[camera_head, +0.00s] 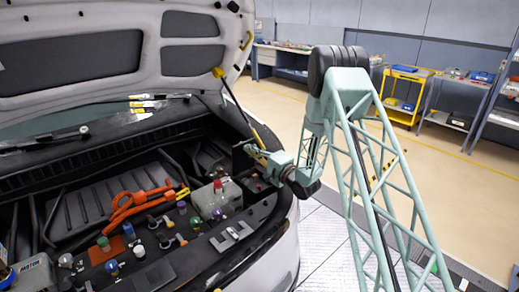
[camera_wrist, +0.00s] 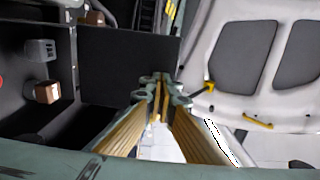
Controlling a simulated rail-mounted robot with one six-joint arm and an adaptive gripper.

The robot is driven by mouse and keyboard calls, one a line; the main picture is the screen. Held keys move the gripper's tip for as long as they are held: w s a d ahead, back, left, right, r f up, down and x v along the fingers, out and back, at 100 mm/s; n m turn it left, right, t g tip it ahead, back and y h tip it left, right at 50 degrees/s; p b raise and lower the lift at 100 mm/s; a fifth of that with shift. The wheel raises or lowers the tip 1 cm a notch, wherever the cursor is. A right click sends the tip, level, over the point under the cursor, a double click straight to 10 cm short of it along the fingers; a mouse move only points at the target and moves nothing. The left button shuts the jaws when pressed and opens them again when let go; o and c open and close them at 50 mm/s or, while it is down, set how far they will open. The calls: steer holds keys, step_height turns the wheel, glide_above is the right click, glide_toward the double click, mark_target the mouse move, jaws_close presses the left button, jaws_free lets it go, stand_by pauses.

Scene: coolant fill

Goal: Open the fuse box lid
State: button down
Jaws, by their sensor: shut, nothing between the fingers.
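The fuse box (camera_head: 258,184) sits at the right end of the engine bay, with small parts inside. A dark flat panel, which looks like its lid (camera_head: 241,158), stands raised beside my gripper (camera_head: 256,152). In the wrist view the lid (camera_wrist: 125,65) is a broad black panel left of my gripper (camera_wrist: 158,92). The open compartment with a grey block (camera_wrist: 40,50) and a brown block (camera_wrist: 47,92) lies left of the panel. My gripper is shut and empty. Whether its fingers touch the lid cannot be told.
The raised hood (camera_head: 90,60) hangs above, with a prop rod (camera_head: 235,100) near my gripper. A grey reservoir with a red cap (camera_head: 217,195), orange cables (camera_head: 135,205) and several coloured caps crowd the bay. Floor to the right is open before a yellow cart (camera_head: 405,95).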

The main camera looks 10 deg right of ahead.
mark_target(246, 159)
steer(key=shift+w+a+r+g+h+p, duration=0.1)
steer(key=shift+w+a+g+h+p, duration=0.15)
steer(key=shift+w+a, duration=0.3)
steer(key=shift+w+a+r+g+h+p, duration=0.1)
steer(key=shift+w+a+g+h+p, duration=0.2)
steer(key=shift+w, duration=0.45)
steer(key=shift+s+d+r, duration=0.1)
steer(key=r+v, duration=0.2)
steer(key=v, duration=1.1)
steer(key=shift+d+r, duration=0.15)
steer(key=shift+r, duration=0.05)
steer(key=shift+s, duration=0.1)
steer(key=shift+r, duration=0.1)
